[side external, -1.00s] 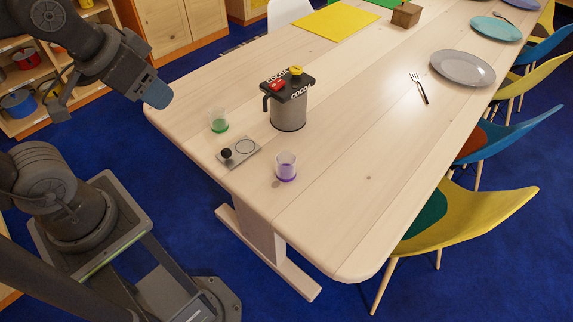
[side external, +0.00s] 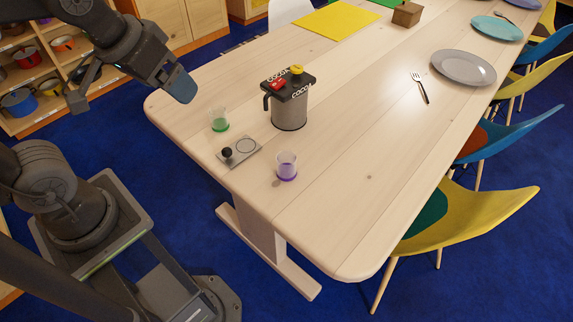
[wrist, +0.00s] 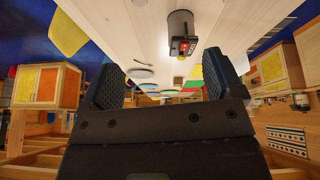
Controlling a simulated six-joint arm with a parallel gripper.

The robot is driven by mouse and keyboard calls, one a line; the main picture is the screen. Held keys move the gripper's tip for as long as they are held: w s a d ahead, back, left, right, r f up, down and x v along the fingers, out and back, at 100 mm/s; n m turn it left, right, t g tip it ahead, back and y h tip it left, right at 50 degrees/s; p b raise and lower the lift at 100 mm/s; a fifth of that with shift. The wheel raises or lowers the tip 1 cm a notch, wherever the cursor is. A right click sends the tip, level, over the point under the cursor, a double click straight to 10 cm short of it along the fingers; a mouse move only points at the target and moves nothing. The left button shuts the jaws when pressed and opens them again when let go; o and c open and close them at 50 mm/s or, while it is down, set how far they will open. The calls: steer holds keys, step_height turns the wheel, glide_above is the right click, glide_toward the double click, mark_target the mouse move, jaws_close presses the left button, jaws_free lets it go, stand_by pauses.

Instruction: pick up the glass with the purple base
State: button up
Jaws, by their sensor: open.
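The glass with the purple base (side external: 286,167) stands upright near the front edge of the table (side external: 345,200) in the side external view. A similar glass with a green base (side external: 219,120) stands farther left. My gripper (side external: 130,92) is at the upper left, up and left of both glasses and apart from them. In the wrist view my gripper (wrist: 162,84) shows its two dark fingers spread wide, with nothing between them. I cannot make out the purple-based glass in the wrist view.
A cocoa dispenser (side external: 289,108) with a black lid stands behind the glasses; it also shows in the wrist view (wrist: 180,32). A small plate with a black knob (side external: 239,151) lies between the glasses. A fork (side external: 420,88) and grey plate (side external: 463,67) lie to the right.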

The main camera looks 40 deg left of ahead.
steer(key=w+d+f+n+g, duration=0.2)
steer(key=w+f+n, duration=0.15)
steer(key=w, duration=0.45)
steer(key=n+g, duration=0.3)
steer(key=n, duration=0.7)
glide_above(288, 159)
step_height(288, 159, down, 15)
steer(key=f, duration=0.9)
steer(key=shift+s, duration=0.2)
steer(key=shift+w+f, duration=0.2)
steer(key=shift+f, duration=2.65)
steer(key=shift+c, duration=0.4)
steer(key=c, duration=1)
steer(key=shift+o, duration=0.2)
